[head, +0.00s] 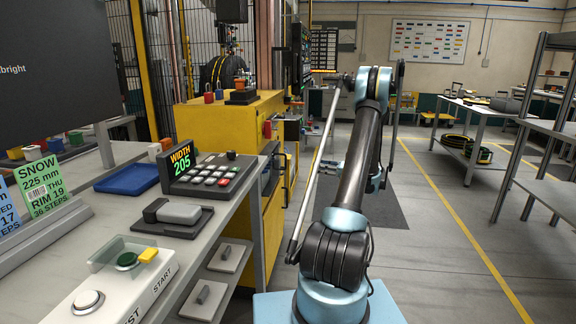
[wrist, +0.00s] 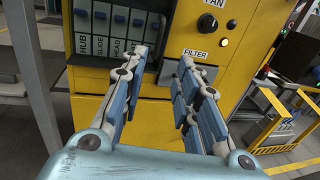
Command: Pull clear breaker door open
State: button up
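The breaker panel (wrist: 92,47) shows in the wrist view at the upper left, a dark recess in the yellow cabinet (wrist: 138,109). It holds several blue switches over white labels, among them HUB and HEAD. I cannot clearly make out the clear door over it; a thin upright edge stands at the panel's right side. My gripper (wrist: 163,62) is open in front of the cabinet, with nothing seen between its fingers. The left finger overlaps the panel's right part in the picture; the right finger is by the FILTER label. I cannot tell whether either touches anything.
A black knob (wrist: 231,24) and a FAN label sit right of the panel. A yellow railing (wrist: 277,132) stands further right. In the head view, the yellow machine (head: 228,117) stands beyond the desk console (head: 212,176). The floor to the right is clear up to the shelving (head: 528,125).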

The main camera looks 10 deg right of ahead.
send_near(280, 168)
jog(key=w+a+r, duration=0.3)
jog(key=a+r, duration=0.1)
jog(key=shift+w+a, duration=0.2)
jog(key=shift+a, duration=0.1)
grip_shut()
